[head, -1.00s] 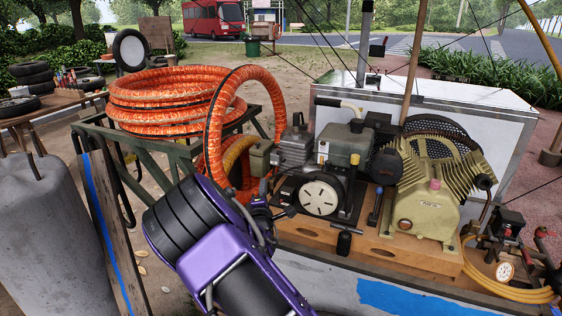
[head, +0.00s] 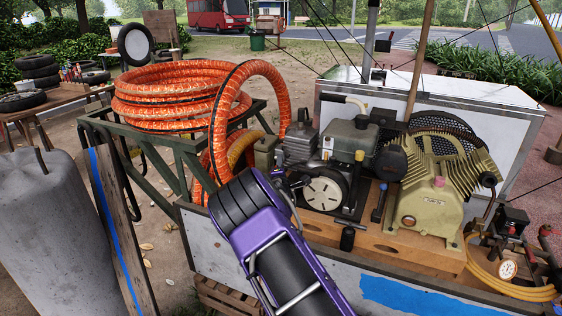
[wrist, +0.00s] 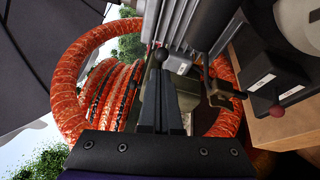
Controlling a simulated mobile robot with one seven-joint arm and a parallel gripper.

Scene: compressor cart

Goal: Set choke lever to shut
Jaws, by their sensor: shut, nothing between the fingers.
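The engine (head: 345,150) stands on the wooden base of the cart, its round white-faced recoil cover (head: 323,193) facing me. In the wrist view, a black ball knob (wrist: 161,55), which may belong to the choke lever, shows just beyond my fingertips. I cannot tell whether they touch. A dark red knob (wrist: 277,111) on a small linkage shows further right. My gripper (wrist: 160,82) is shut and empty, its two dark fingers pointing at the engine's side. In the head view my purple arm hides the fingers, and the lever's setting cannot be read.
Coiled orange hose (head: 175,95) lies on a green frame left of the engine, with a loop arching close to my arm. The tan compressor (head: 437,195) stands to the right. A grey cylinder (head: 50,235) and a blue-striped board (head: 112,225) stand at the left.

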